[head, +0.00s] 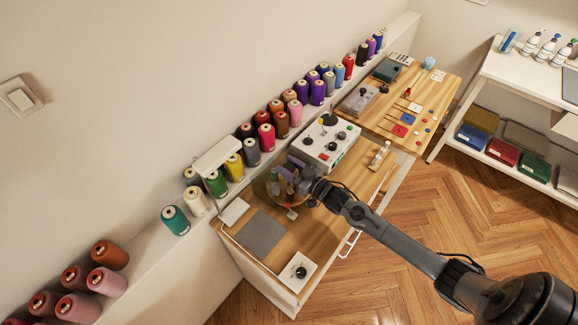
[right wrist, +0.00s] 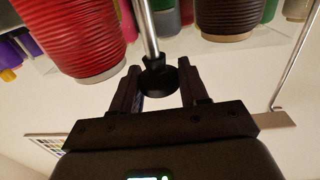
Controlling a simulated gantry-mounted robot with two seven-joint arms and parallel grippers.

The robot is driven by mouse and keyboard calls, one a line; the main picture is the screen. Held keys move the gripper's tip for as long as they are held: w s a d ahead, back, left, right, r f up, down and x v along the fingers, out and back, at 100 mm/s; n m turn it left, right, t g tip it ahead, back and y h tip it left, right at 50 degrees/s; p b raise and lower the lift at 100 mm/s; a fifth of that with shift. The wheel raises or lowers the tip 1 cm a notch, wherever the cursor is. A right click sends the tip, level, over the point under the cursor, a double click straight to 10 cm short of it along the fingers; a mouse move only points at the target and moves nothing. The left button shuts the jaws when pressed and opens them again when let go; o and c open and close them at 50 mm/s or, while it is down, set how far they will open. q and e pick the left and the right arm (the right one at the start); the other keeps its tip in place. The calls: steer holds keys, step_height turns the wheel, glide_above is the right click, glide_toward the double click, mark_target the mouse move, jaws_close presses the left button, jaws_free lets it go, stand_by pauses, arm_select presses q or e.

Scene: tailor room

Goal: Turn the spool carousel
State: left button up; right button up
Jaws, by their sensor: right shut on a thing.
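The spool carousel (head: 262,193) is a low round piece on the wooden worktop in the head view, partly hidden by my right gripper (head: 288,177). In the right wrist view a metal rod (right wrist: 147,32) ends in a round black knob (right wrist: 160,82). My right gripper (right wrist: 162,84) is shut on this knob, with one dark finger on each side. Large spools show close beyond the fingers, among them a red one (right wrist: 82,36) and a dark brown one (right wrist: 228,16). My left gripper is in neither view.
A white control box (head: 325,143) with black knobs stands just behind the carousel. Several thread spools (head: 265,137) line the wall ledge. A grey mat (head: 259,235) and a white knob plate (head: 298,272) lie at the front left. A small bottle (head: 379,154) stands to the right.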

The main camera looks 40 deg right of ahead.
steer(key=shift+r, duration=0.15)
jaws_close()
steer(key=shift+a+r+m+h+p, duration=0.1)
steer(key=shift+r+m+h+p, duration=0.05)
steer(key=shift+m+h+p, duration=0.4)
steer(key=shift+a+r+m+h+p, duration=0.15)
steer(key=shift+m+h+p, duration=0.25)
steer(key=shift+h, duration=0.25)
steer(key=m+h+p, duration=0.1)
steer(key=h, duration=0.1)
steer(key=shift+d+m+h, duration=0.1)
steer(key=shift+m+h, duration=0.15)
steer(key=shift+h, duration=0.05)
steer(key=shift+w+d+f+m+h, duration=0.1)
steer(key=shift+m+h, duration=0.6)
steer(key=shift+h, duration=0.6)
steer(key=o, duration=0.9)
jaws_free()
steer(key=shift+f, duration=0.1)
steer(key=shift+f, duration=0.1)
